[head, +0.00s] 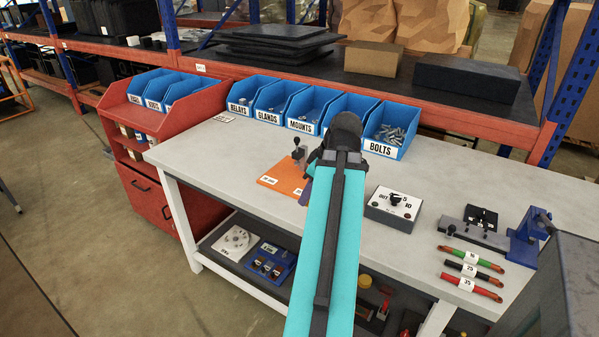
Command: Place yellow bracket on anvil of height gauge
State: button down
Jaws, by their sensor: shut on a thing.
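My arm reaches over the workbench in the head view, and its forearm and dark wrist hide my gripper. I cannot see the yellow bracket; it may be behind the arm. An orange plate (281,179) with white labels lies on the bench just left of the arm. A small grey post with a dark knob (298,153) stands at its back edge. This may be the height gauge, but its anvil cannot be made out. The arm covers the right part of the plate.
A grey box with a black knob (394,208) sits right of the arm. Several labelled cables (470,268) and a blue-and-black fixture (527,238) lie farther right. Blue bins (306,112) line the back. The bench (215,150) is clear at left.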

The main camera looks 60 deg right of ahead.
jog(key=shift+w+d+r+p, duration=0.15)
jog(key=shift+w+d+p, duration=0.15)
jog(key=shift+p, duration=2.1)
jog(key=p, duration=0.5)
jog(key=shift+w+d, duration=0.15)
jog(key=w+d+p, duration=0.1)
jog(key=w+d, duration=0.2)
jog(key=w+d+f+p, duration=0.1)
jog(key=w+d, duration=0.2)
jog(key=w+d+p, duration=0.1)
jog(key=w+d, duration=0.1)
jog(key=d, duration=0.2)
jog(key=shift+w+f, duration=0.35)
jog(key=shift+w, duration=0.15)
jog(key=shift+f+p, duration=0.15)
jog(key=shift+p, duration=0.15)
jog(key=shift+f+p, duration=0.75)
jog(key=shift+f, duration=0.9)
jog(key=shift+f, duration=0.15)
jog(key=c, duration=1.4)
grip_release()
jog(key=shift+o, duration=0.2)
jog(key=shift+r, duration=0.25)
